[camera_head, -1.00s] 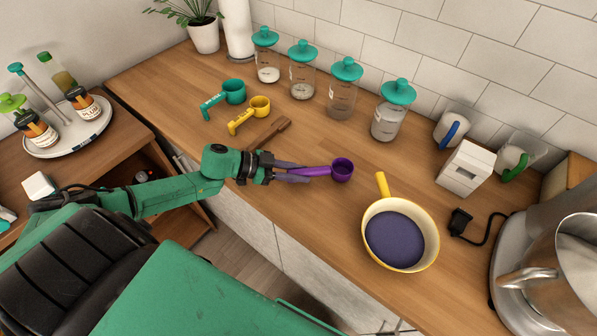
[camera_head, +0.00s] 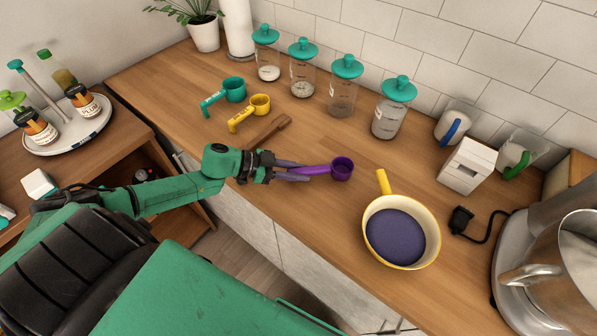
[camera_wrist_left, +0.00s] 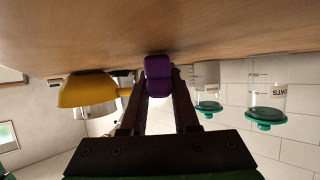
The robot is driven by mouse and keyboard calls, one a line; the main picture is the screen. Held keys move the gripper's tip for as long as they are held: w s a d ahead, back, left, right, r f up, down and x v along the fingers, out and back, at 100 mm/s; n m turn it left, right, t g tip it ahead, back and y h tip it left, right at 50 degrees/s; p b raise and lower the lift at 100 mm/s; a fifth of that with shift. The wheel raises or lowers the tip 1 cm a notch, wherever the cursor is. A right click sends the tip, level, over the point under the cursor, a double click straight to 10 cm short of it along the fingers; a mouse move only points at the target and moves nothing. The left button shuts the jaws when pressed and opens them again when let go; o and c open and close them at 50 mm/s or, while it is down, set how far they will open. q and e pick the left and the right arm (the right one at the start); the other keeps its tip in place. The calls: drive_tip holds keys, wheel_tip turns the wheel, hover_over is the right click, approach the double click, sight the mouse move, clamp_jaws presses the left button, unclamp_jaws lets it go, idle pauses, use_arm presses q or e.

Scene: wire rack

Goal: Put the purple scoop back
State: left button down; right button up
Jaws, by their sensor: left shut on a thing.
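The purple scoop (camera_head: 342,169) is at the front middle of the wooden counter in the head view, its cup pointing right. My left gripper (camera_head: 302,173) is shut on its handle. In the left wrist view the purple scoop (camera_wrist_left: 158,75) sits between the two fingertips, close to the counter surface, which appears at the top of that picture. I cannot tell whether the scoop touches the counter. A teal scoop (camera_head: 232,91) and a yellow scoop (camera_head: 258,105) lie to the left, further back. My right gripper is not in view.
A yellow pan (camera_head: 432,238) with dark contents stands right of the scoop; it also shows in the left wrist view (camera_wrist_left: 85,91). Several teal-lidded jars (camera_head: 343,90) line the back wall. A wooden utensil (camera_head: 272,130) lies behind my gripper. Counter between scoop and jars is clear.

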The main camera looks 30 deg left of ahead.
use_arm(q)
drive_tip(key=shift+s+d+f, duration=0.2)
drive_tip(key=shift+s+f, duration=0.25)
drive_tip(key=shift+f, duration=0.25)
drive_tip(key=c, duration=0.6)
unclamp_jaws()
drive_tip(key=shift+s+a, duration=0.1)
drive_tip(key=shift+a, duration=0.4)
drive_tip(key=p+v, duration=0.1)
drive_tip(key=v, duration=0.3)
drive_tip(key=r+p+v, duration=0.1)
drive_tip(key=p+v, duration=0.1)
drive_tip(key=v, duration=0.3)
drive_tip(key=p+v, duration=0.2)
drive_tip(key=v, duration=0.2)
drive_tip(key=shift+r, duration=0.5)
drive_tip(key=shift+a, duration=0.35)
